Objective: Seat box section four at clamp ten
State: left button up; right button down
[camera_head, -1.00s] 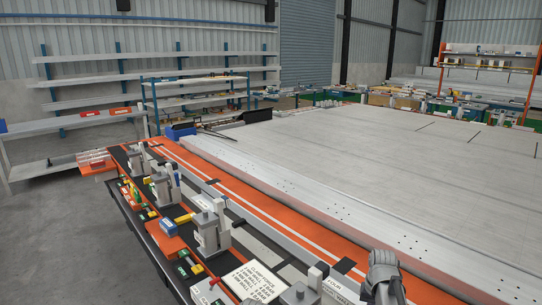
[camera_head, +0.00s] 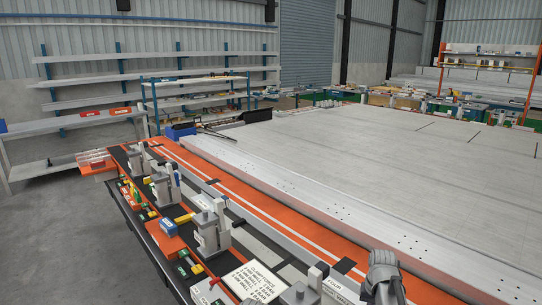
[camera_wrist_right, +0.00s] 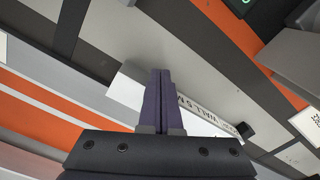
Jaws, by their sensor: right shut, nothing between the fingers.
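My right gripper (camera_wrist_right: 157,100) is shut and empty in the right wrist view. Its dark fingertips overlap the view of a pale bar with a white printed label (camera_wrist_right: 207,112); whether they touch it I cannot tell. In the head view, a long light-grey bar (camera_head: 284,242) runs along the orange strip beside the clamps, with a printed label near its close end. Several grey toggle clamps, one at the centre left (camera_head: 207,233), line the bench; I cannot tell which is clamp ten. My left gripper is not in view.
A printed clamp-force card (camera_head: 250,283) lies near the bench front. Small coloured blocks, including an orange one (camera_head: 166,237), sit on the dark bench edge. A wide pale panel surface (camera_head: 390,160) lies beyond the orange strip (camera_head: 250,207) and is mostly clear.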

jog(key=shift+w+d, duration=0.55)
jog(key=shift+d, duration=0.05)
dwell(0.8)
jog(key=shift+s+a, duration=0.1)
jog(key=shift+s+a, duration=0.6)
jog(key=shift+a, duration=0.05)
notch_tip(320, 180, up, 8)
jog(key=p, duration=0.8)
dwell(0.4)
